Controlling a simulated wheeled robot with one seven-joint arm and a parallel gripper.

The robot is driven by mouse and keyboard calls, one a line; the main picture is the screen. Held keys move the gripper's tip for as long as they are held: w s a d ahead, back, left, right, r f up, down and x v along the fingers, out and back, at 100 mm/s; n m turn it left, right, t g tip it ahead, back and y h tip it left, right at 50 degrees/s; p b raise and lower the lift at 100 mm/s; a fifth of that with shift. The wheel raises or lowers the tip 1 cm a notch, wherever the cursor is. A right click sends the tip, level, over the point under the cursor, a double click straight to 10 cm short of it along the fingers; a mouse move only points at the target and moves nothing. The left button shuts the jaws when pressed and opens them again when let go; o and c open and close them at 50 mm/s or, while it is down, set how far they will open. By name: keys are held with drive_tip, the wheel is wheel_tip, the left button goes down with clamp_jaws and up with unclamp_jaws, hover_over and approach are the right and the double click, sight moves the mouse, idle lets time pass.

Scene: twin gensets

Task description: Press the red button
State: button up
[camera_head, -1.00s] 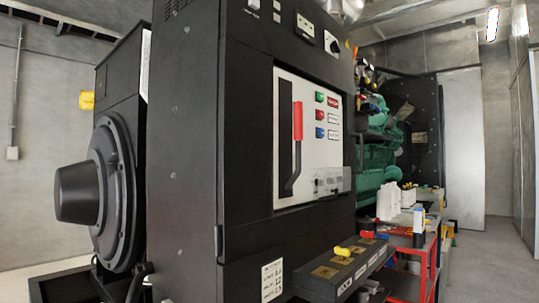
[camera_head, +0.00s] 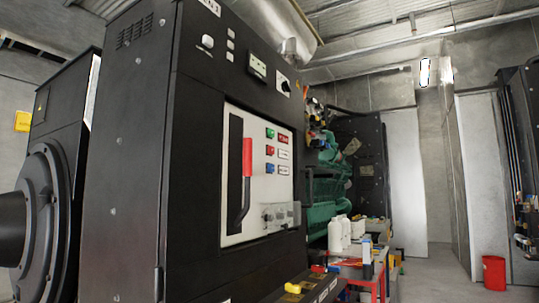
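The red button (camera_head: 270,150) is on the white panel (camera_head: 233,135) on the front of the black cabinet. It sits in a column of three, with a green button (camera_head: 270,134) above it and a blue button (camera_head: 270,168) below it. Small labels are to the right of the buttons. A lever with a red grip (camera_head: 247,158) is left of the buttons on the same panel. My gripper does not show in this view.
The black cabinet (camera_head: 130,150) fills the left and middle. A ledge with a yellow knob (camera_head: 292,288) juts out low in front. A red cart (camera_head: 375,285) with white bottles (camera_head: 335,233) stands beyond. A red bin (camera_head: 494,272) is on the floor at right.

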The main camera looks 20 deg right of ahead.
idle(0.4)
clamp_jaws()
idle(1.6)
